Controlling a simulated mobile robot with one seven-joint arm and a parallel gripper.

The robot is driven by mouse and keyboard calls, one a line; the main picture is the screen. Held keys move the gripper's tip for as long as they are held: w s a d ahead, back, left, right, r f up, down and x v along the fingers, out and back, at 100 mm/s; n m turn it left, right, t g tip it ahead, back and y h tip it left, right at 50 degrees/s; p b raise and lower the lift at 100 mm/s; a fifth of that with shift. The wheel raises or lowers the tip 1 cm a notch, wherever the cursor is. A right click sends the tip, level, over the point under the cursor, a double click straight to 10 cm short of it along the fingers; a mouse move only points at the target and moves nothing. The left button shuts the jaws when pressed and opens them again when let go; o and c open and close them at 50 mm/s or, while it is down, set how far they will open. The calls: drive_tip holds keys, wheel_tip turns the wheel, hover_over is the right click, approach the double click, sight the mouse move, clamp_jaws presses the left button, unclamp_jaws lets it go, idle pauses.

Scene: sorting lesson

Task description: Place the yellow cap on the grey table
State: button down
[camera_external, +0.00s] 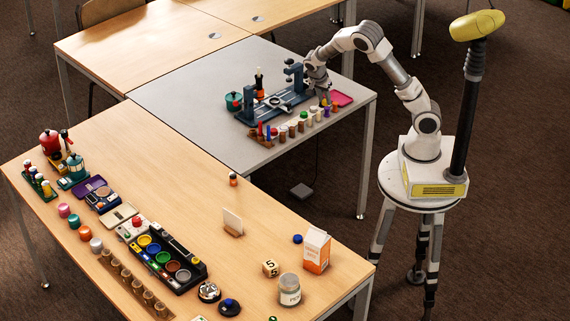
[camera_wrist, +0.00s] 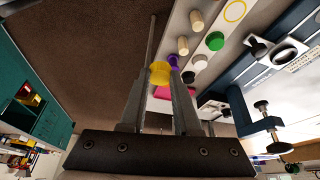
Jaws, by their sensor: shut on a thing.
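The yellow cap (camera_wrist: 160,73) is between the fingertips of my gripper (camera_wrist: 161,76) in the wrist view, and the fingers are shut on it. In the external view my gripper (camera_external: 325,95) is low over the right part of the grey table (camera_external: 185,85), close to a row of small coloured pieces. The cap is small and hard to make out there. I cannot tell whether it touches anything below it.
A blue clamp fixture (camera_external: 275,105) stands left of my gripper. A pink tray (camera_external: 341,99) lies at the table's right edge. The grey table's left part is bare. Wooden tables adjoin it.

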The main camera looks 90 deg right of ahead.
drive_tip(key=w+f+m+b, duration=0.1)
drive_tip(key=w+f, duration=0.1)
drive_tip(key=w+a+f+m, duration=0.1)
drive_tip(key=w+f, duration=0.1)
drive_tip(key=w, duration=0.1)
drive_tip(key=w+f+m+g+b, duration=0.1)
drive_tip(key=w+f, duration=0.1)
drive_tip(key=w, duration=0.1)
drive_tip(key=shift+w+a+f+y+b, duration=0.1)
drive_tip(key=shift+a+f+y+b, duration=0.2)
drive_tip(key=shift+f+y, duration=0.1)
drive_tip(key=shift+a+f+b, duration=0.15)
drive_tip(key=shift+f+b, duration=0.3)
drive_tip(key=shift+f, duration=1.55)
drive_tip(key=c, duration=0.6)
unclamp_jaws()
drive_tip(key=shift+c, duration=0.2)
drive_tip(key=shift+r, duration=0.1)
